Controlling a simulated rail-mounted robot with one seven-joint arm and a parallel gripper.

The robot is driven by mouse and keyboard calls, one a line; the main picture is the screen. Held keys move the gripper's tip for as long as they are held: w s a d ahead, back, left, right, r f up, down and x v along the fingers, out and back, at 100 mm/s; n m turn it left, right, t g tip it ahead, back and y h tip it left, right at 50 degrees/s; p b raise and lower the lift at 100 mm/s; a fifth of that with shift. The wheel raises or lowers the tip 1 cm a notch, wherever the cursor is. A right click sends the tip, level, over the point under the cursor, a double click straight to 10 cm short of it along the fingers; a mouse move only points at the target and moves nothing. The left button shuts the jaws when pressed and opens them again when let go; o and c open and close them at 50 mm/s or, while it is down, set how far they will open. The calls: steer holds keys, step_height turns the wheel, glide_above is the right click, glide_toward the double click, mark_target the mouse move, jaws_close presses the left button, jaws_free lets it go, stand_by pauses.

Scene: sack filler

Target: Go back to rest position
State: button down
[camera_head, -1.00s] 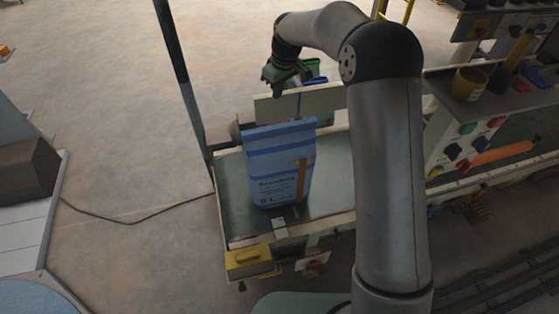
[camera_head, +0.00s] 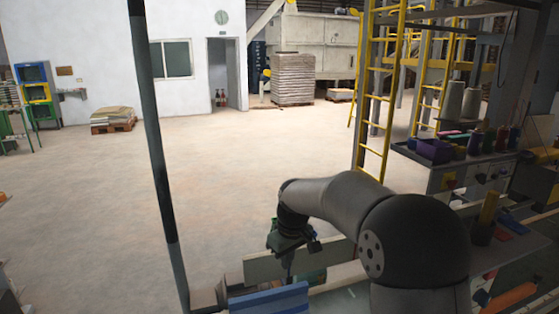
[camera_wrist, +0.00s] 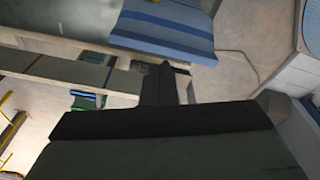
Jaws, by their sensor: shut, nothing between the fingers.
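My gripper (camera_head: 286,246) is shut and empty. In the head view it hangs beside the light board behind the sack, at the end of my bent arm. In the wrist view its dark body and finger (camera_wrist: 160,82) fill the lower middle. The blue sack (camera_head: 268,301) shows only its top at the bottom edge of the head view. It also shows in the wrist view (camera_wrist: 165,32), apart from the finger. The rest of the sack is out of the head view.
The light board (camera_head: 262,266) stands just behind the sack. A dark post (camera_head: 158,150) rises at left. A workbench (camera_head: 445,172) with containers and a yellow ladder (camera_head: 381,95) are at right. Open floor (camera_head: 235,165) lies beyond, with stacked sacks (camera_head: 293,78) far back.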

steer(key=s+d+r+m, duration=0.15)
steer(key=s+d, duration=0.25)
steer(key=s, duration=0.4)
steer(key=s+d+r+m, duration=0.1)
steer(key=s+d+m, duration=0.1)
steer(key=s+d, duration=0.45)
steer(key=s+d+f+m, duration=0.1)
steer(key=s+f+m, duration=0.1)
steer(key=s, duration=0.7)
steer(key=s+d+f+m+b, duration=0.1)
steer(key=s+f+m, duration=0.1)
steer(key=s, duration=0.7)
steer(key=shift+d+f+g+h+b, duration=0.3)
steer(key=shift+d+h, duration=0.05)
steer(key=shift+h, duration=0.05)
